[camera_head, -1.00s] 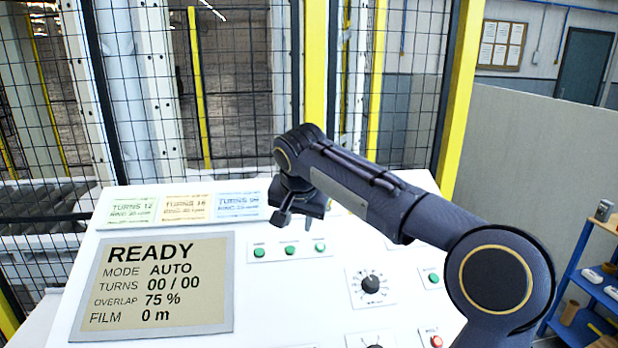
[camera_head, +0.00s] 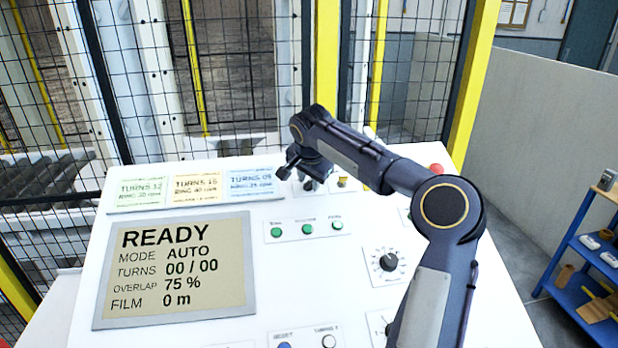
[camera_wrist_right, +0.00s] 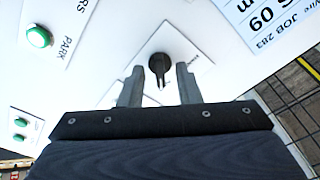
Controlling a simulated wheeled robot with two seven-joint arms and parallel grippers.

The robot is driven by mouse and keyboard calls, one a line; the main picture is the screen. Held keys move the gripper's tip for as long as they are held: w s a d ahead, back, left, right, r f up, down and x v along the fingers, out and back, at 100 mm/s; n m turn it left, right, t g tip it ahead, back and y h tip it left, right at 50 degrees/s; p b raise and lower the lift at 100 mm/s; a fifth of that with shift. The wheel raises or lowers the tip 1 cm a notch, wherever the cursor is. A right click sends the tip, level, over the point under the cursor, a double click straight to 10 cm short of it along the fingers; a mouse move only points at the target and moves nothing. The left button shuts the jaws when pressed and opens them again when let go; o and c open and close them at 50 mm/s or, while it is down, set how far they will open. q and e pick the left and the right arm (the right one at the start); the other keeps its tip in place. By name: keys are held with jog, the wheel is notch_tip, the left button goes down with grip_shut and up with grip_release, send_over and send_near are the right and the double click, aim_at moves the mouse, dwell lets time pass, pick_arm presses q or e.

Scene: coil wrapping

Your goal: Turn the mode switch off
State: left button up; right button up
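A black rotary switch (camera_wrist_right: 159,66) with a pointed handle sits on a white plate of the panel. Its label is too small to read, so I cannot confirm that it is the mode switch. My right gripper (camera_head: 297,178) is at the panel's upper middle, largely hiding this switch in the head view. In the right wrist view, the right gripper (camera_wrist_right: 160,80) is open, with a finger on each side of the switch's handle in the picture. I cannot tell whether they touch it. The display (camera_head: 178,270) reads READY, MODE AUTO. My left gripper is not in view.
Green buttons (camera_head: 307,229) and a black dial (camera_head: 388,262) sit below my right gripper. Job cards (camera_head: 195,187) line the panel's upper left. A red button (camera_head: 436,169) is near the right edge. Mesh fencing (camera_head: 240,80) stands behind; a blue shelf (camera_head: 590,245) is right.

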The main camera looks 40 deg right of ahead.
grip_shut()
jog(key=shift+n, duration=0.8)
jog(key=shift+n+b, duration=0.3)
jog(key=shift+n, duration=0.4)
jog(key=n, duration=0.5)
jog(key=shift+n+p, duration=0.3)
jog(key=shift+n, duration=0.1)
